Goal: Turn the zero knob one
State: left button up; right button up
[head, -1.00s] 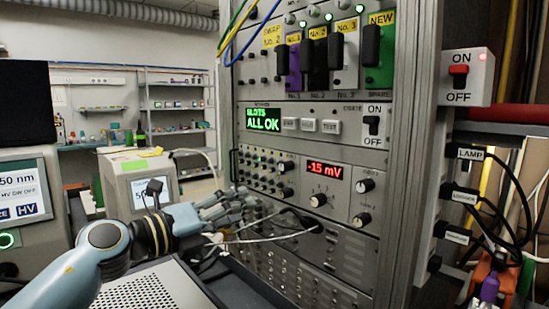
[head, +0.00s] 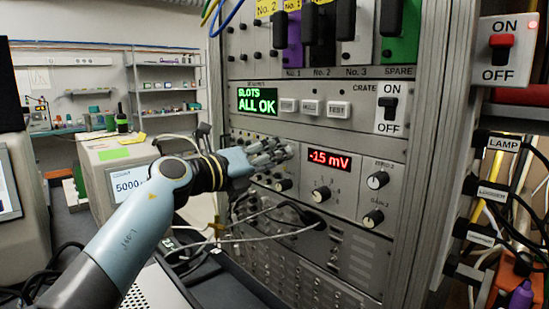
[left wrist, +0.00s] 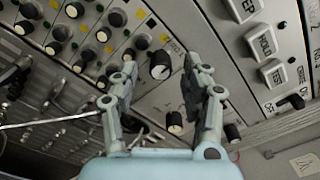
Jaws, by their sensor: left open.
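My left gripper (head: 280,152) is in front of the left part of the instrument panel with the red "-1.5 mV" display (head: 329,164). In the left wrist view its fingers (left wrist: 161,70) are open and apart. In the head view the hand hides that knob. Another knob (head: 284,184) sits just below the hand. My right gripper is not in view.
A selector knob (head: 320,194) is below the display. Two more knobs, the upper labelled zero 2 (head: 377,180), are at the right. Above is the crate unit with its ON/OFF switch (head: 390,108). Loose cables (head: 290,208) hang below the hand.

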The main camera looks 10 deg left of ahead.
pick_arm(q)
jog(key=shift+w+d, duration=0.2)
jog(key=shift+w, duration=0.1)
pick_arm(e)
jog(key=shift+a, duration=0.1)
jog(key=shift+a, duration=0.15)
pick_arm(q)
jog(key=shift+c, duration=0.7)
grip_shut()
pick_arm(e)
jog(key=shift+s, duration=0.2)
